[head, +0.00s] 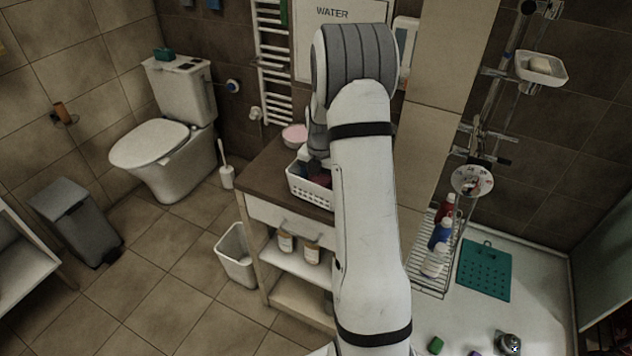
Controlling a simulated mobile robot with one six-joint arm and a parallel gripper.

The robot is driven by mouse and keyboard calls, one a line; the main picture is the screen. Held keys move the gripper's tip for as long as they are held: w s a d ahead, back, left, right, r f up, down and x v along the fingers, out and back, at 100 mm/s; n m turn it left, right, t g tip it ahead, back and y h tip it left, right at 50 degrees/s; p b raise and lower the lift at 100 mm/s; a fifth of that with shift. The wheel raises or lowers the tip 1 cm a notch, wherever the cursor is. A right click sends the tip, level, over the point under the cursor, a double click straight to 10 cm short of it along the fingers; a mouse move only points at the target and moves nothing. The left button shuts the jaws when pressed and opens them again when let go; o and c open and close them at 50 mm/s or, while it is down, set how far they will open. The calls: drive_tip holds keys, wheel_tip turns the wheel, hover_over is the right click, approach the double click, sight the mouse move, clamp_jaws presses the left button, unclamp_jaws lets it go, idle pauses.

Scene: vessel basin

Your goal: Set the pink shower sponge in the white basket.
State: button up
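The white basket (302,189) stands on the dark wooden top of a washstand, its right part hidden behind my arm. A dark pink thing (321,178) shows inside it, just below my gripper; it may be the pink shower sponge, but it is mostly hidden. My gripper (312,160) points down at the basket's opening. Its fingers are small and partly covered, so I cannot tell whether they are open, or whether they touch the pink thing.
A round bowl with a pink top (295,135) stands behind the basket on the washstand top (262,168). Jars (286,241) stand on the shelf below. A white bin (237,256) is left of the washstand. A wire rack with bottles (440,234) is at right.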

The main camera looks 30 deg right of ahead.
sight(319, 179)
wheel_tip(319, 179, up, 12)
drive_tip(key=b, duration=0.1)
drive_tip(key=s+a+r+m, duration=0.5)
drive_tip(key=m, duration=0.1)
drive_tip(key=s+a+r+m+t, duration=0.1)
drive_tip(key=s+a+m, duration=0.4)
drive_tip(key=s+m, duration=0.4)
drive_tip(key=s+a+m+t, duration=0.2)
drive_tip(key=s+a+m, duration=0.4)
drive_tip(key=s+m, duration=0.4)
drive_tip(key=shift+s+a+r+m, duration=0.3)
drive_tip(key=shift+s+r, duration=0.1)
drive_tip(key=shift+s, duration=0.85)
